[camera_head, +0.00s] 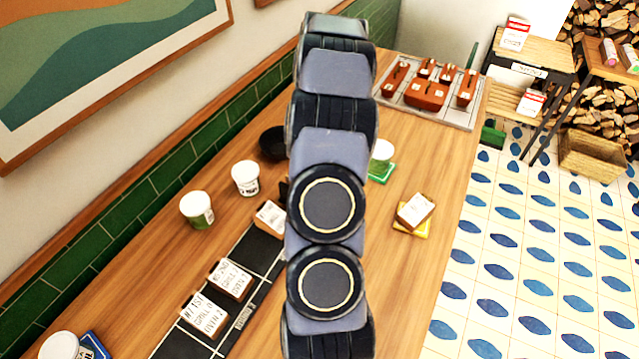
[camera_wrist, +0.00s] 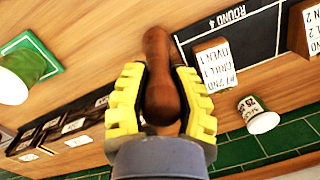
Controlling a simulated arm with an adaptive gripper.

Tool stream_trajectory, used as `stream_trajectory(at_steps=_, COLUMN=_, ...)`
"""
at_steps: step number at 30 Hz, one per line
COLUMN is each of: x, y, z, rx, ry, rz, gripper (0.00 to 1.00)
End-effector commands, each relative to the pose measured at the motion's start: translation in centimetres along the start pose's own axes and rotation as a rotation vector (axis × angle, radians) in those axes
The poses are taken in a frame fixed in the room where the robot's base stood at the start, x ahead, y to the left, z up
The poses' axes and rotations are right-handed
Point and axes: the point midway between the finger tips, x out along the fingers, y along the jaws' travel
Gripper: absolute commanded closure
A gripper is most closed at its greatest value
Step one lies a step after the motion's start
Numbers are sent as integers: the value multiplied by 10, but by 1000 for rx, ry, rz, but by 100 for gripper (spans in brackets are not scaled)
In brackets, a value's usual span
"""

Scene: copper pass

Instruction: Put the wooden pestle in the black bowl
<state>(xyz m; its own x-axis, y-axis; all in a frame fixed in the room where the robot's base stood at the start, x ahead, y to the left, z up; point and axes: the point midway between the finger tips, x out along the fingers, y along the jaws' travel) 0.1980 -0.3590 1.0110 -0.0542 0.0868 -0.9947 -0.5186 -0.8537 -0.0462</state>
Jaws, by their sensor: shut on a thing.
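The wooden pestle (camera_wrist: 160,75) is brown and lies lengthwise between the yellow fingers of my gripper (camera_wrist: 161,98) in the wrist view. The fingers are shut on it from both sides, and its narrower end sticks out beyond them. The black bowl (camera_head: 272,143) stands on the wooden table in the head view, just left of my arm, which hides part of its right side. I cannot make out the bowl in the wrist view. In the head view my arm hides the pestle and most of the gripper.
White cups (camera_head: 245,178) stand on the left of the table. A cup (camera_head: 382,152) on a green coaster is right of my arm. Labelled blocks (camera_head: 230,279) stand along a black strip. A tray (camera_head: 466,119) of copper-coloured pieces is at the far end.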

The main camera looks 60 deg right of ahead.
Motion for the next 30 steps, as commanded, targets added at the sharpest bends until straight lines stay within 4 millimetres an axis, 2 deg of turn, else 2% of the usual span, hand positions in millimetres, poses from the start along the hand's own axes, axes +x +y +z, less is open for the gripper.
stream_trajectory(at_steps=6, x=4, y=0, z=0, rx=0, ry=-1, rz=0, gripper=100)
stream_trajectory(at_steps=7, x=3, y=0, z=0, rx=0, ry=0, rz=0, gripper=62)
stream_trajectory(at_steps=8, x=3, y=0, z=0, rx=0, ry=0, rz=0, gripper=50)
stream_trajectory(at_steps=20, x=-2, y=0, z=0, rx=0, ry=0, rz=0, gripper=50)
stream_trajectory(at_steps=23, x=-14, y=0, z=0, rx=0, ry=-1, rz=0, gripper=50)
stream_trajectory(at_steps=30, x=-67, y=0, z=-2, rx=-1, ry=5, rz=4, gripper=50)
